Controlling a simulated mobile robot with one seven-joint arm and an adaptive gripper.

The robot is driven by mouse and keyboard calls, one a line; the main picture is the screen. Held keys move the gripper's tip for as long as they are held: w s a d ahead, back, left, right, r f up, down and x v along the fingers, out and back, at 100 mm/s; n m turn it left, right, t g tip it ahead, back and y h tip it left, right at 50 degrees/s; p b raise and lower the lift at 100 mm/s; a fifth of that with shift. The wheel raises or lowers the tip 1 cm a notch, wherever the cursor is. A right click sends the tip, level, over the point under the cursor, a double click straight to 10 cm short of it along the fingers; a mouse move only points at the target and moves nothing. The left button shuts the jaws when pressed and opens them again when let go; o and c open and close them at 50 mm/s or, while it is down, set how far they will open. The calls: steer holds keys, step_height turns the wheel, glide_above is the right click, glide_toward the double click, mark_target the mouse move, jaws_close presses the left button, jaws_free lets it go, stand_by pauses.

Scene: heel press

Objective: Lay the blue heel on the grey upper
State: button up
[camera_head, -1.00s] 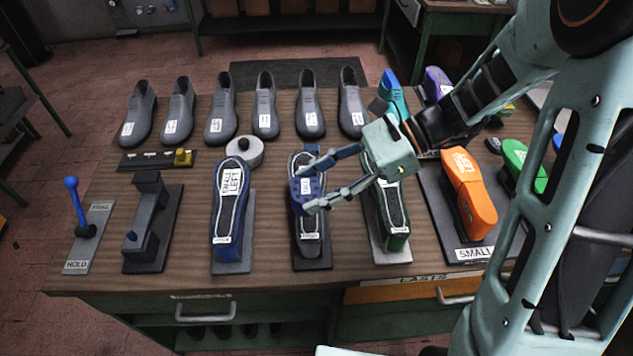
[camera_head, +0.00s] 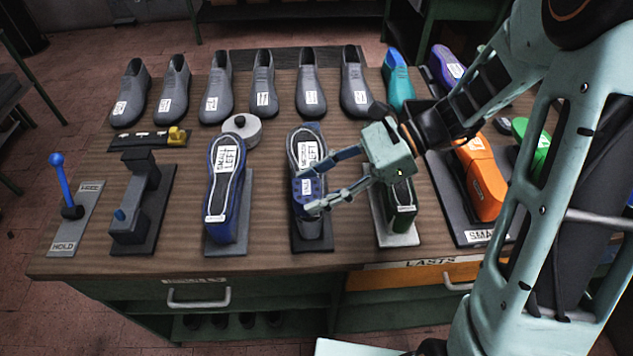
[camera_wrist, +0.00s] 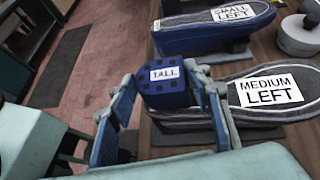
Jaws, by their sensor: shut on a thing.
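My gripper (camera_head: 309,194) is shut on the blue heel (camera_head: 307,186), a small dark blue block with a white TALL label. In the wrist view the heel (camera_wrist: 168,86) sits between the two fingers. In the head view the heel overlaps the near half of an upturned shoe form (camera_head: 306,138) labelled MEDIUM LEFT, with a dark sole face. In the wrist view this form (camera_wrist: 265,90) lies to the right of the heel. I cannot tell whether heel and form touch. Several grey uppers (camera_head: 265,88) stand upright in a row at the back.
A SMALL LEFT form (camera_head: 225,190) stands left of the heel, a green form (camera_head: 402,215) right of it. A press-like dark fixture (camera_head: 135,205) and a blue-knobbed lever (camera_head: 62,185) stand at far left. A round grey tin (camera_head: 243,131) and an orange shape (camera_head: 480,180) are nearby.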

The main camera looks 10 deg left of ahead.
steer(key=shift+f, duration=0.6)
stand_by(0.7)
steer(key=o, duration=1.3)
steer(key=v, duration=1.2)
steer(key=shift+d, duration=0.1)
